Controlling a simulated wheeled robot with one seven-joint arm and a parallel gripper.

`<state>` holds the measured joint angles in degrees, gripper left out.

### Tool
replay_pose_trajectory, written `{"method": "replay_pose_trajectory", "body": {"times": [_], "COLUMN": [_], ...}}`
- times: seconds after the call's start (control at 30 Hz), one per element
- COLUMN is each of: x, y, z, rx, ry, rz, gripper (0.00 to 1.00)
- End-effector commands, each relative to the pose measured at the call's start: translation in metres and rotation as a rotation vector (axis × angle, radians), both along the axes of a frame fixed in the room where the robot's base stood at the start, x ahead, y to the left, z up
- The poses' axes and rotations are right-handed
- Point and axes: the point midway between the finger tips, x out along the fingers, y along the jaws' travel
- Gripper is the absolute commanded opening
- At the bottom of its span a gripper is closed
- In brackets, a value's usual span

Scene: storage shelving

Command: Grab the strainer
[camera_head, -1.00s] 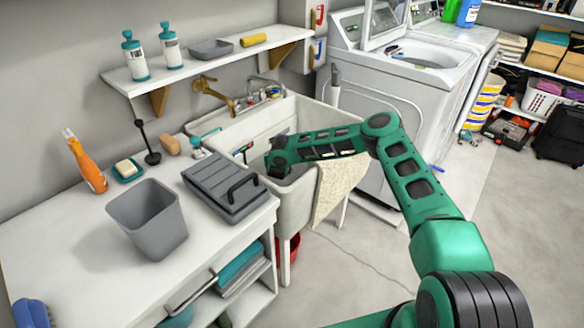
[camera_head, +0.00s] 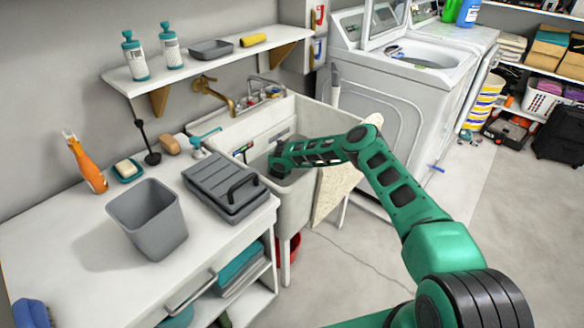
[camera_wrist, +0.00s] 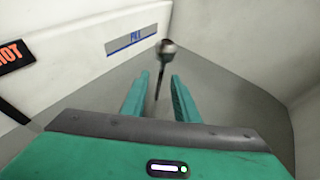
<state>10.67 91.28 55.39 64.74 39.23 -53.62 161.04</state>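The strainer (camera_wrist: 165,48) is most likely the small dark item with a rounded head and a thin stem, seen inside the sink in the wrist view. Its stem runs down toward the gap between my fingers. My gripper (camera_wrist: 160,76) is open, with its two green fingers apart on either side of the lower stem. I cannot tell whether either finger touches it. In the head view my arm reaches into the white sink (camera_head: 296,205). My fingers and the strainer are hidden there by the arm and the sink wall.
Sink walls (camera_wrist: 240,55) stand close around my gripper. A grey toolbox (camera_head: 222,183) and a grey bin (camera_head: 150,222) stand on the counter left of the sink. A beige cloth (camera_head: 335,190) hangs over the sink's front, and a washing machine (camera_head: 385,115) stands to the right.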

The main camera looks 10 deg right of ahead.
Motion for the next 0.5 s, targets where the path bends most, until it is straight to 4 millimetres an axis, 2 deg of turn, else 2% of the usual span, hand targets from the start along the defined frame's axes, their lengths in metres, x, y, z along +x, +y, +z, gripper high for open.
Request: {"method": "replay_pose_trajectory", "body": {"times": [0.27, 0.3, 0.4, 0.5], "x": [0.0025, 0.0024, 0.0024, 0.0024], "y": [-0.0003, -0.0002, -0.0002, -0.0002], "z": [-0.0012, -0.0012, -0.0013, -0.0013], "rx": [-0.001, -0.001, -0.001, 0.000], "ry": [0.000, 0.000, 0.000, 0.001], "rz": [0.001, 0.001, 0.001, 0.001], "gripper": [0.28, 0.23, 0.00, 0.00]}}
